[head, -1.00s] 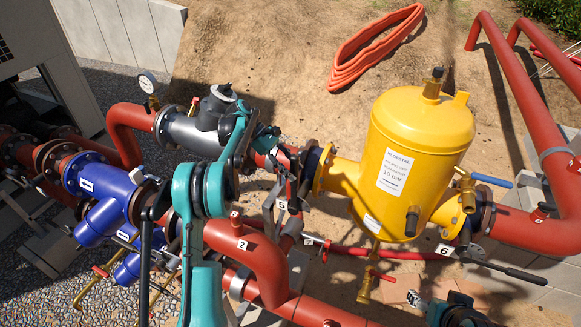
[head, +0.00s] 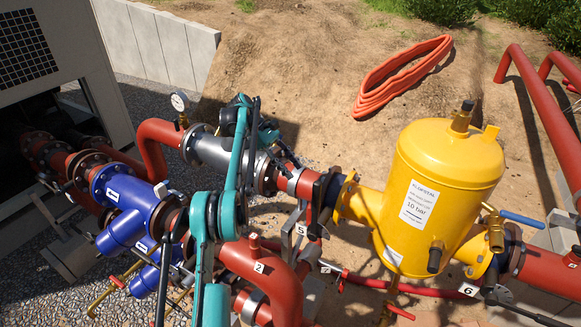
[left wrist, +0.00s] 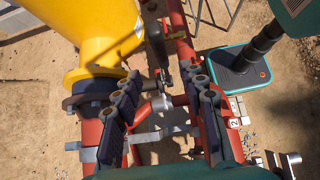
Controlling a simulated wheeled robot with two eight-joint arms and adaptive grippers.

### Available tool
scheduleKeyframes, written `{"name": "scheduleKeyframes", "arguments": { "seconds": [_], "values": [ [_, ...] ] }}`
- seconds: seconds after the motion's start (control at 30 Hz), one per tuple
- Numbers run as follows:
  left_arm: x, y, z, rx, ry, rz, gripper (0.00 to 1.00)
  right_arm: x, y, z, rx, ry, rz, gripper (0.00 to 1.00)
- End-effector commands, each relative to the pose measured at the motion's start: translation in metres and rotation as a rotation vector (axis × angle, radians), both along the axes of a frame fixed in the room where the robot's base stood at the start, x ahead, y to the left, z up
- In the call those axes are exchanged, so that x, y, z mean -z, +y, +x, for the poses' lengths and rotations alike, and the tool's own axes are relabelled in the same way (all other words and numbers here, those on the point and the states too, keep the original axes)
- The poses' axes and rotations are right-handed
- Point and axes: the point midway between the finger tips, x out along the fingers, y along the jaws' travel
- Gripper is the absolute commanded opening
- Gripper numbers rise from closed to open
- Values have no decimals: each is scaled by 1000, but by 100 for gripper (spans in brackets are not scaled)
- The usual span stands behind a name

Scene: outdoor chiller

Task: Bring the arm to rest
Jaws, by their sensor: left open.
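My left arm (head: 236,170) is teal and reaches up from the bottom over the pipework. Its gripper (head: 288,156) is small in the head view, above the grey strainer body and beside the red pipe joint. In the left wrist view the two dark fingers (left wrist: 162,78) stand apart, with nothing held between them. Pipe and a grey fitting show below and between the fingers. My right gripper is in neither current view.
A yellow tank (head: 450,165) stands to the right of the arm. A blue valve body (head: 132,200) and a gauge (head: 180,102) are on the left. Red pipes (head: 262,268) run below. An orange hose (head: 400,75) lies on open ground behind.

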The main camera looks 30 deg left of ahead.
Motion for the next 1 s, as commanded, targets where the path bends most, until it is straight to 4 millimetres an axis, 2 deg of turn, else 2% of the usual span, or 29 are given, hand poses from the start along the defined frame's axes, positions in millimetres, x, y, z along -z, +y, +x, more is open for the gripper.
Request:
{"name": "scheduleKeyframes", "arguments": {
  "seconds": [0.37,0.47,0.63,0.77,1.0],
  "values": [
    [0,-1,0,1,-1,1,41,0,0,0,0,0,0,69],
    [-5,-7,0,12,-17,15,41,0,0,0,0,0,0,69],
    [-25,-32,-6,69,-105,90,41,0,0,0,0,0,0,69],
    [-41,-57,-18,136,-201,176,41,0,0,0,0,0,0,69],
    [-60,-99,-56,286,-378,337,41,0,0,0,0,0,0,69]
  ]
}}
